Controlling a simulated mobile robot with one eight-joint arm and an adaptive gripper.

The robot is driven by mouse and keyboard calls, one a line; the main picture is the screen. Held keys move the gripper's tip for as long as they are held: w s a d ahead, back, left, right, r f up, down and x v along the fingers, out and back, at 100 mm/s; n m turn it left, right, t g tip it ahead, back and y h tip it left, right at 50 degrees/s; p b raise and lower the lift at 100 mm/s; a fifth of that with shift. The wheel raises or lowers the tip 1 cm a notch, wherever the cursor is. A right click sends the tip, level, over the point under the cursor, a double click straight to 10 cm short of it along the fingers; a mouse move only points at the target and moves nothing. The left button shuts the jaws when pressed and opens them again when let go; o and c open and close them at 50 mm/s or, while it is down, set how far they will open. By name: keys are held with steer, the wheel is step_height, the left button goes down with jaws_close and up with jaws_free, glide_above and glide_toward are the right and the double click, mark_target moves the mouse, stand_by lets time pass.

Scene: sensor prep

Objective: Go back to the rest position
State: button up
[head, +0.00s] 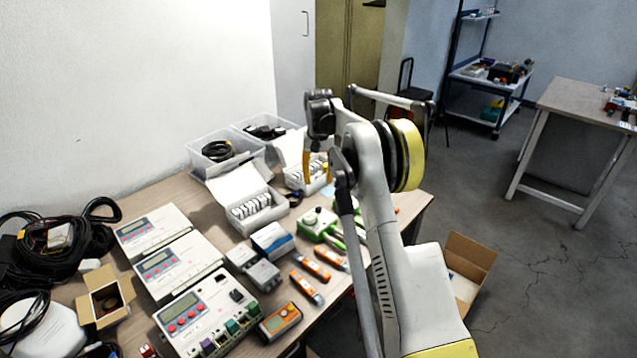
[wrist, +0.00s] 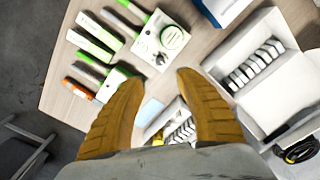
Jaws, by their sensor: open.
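My gripper (head: 308,170) hangs from my raised arm above the back right part of the table (head: 415,203). In the wrist view its two orange fingers (wrist: 158,88) are spread apart with nothing held between them. Beyond the fingertips the wrist view shows the tabletop (wrist: 208,38) and a white and green device with a round dial (wrist: 170,37). The gripper is apart from the things below it. In the head view my arm hides part of the table's right side.
Open white boxes of small parts (head: 262,212) and clear bins (head: 215,170) stand near the gripper. Grey meters (head: 180,263), orange handheld tools (head: 306,288) and black cables (head: 60,240) crowd the table. A cardboard box (head: 470,252) sits right of the table.

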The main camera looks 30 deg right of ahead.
stand_by(0.3)
steer(key=s+a+r+n+t, duration=0.1)
steer(key=s+a+r+t, duration=0.1)
steer(key=s+a+r, duration=0.6)
steer(key=s+a+r+n+t, duration=0.1)
steer(key=s+a+r, duration=0.4)
steer(key=s+r, duration=0.35)
steer(key=s+a+f+n+t, duration=0.1)
steer(key=s+a, duration=0.3)
steer(key=s, duration=0.7)
steer(key=s+a+f+n+t, duration=0.1)
steer(key=s+a+f+t, duration=0.2)
steer(key=s, duration=0.8)
steer(key=shift+s+a+f+n, duration=0.3)
steer(key=shift+a+f, duration=0.1)
steer(key=shift+a, duration=0.2)
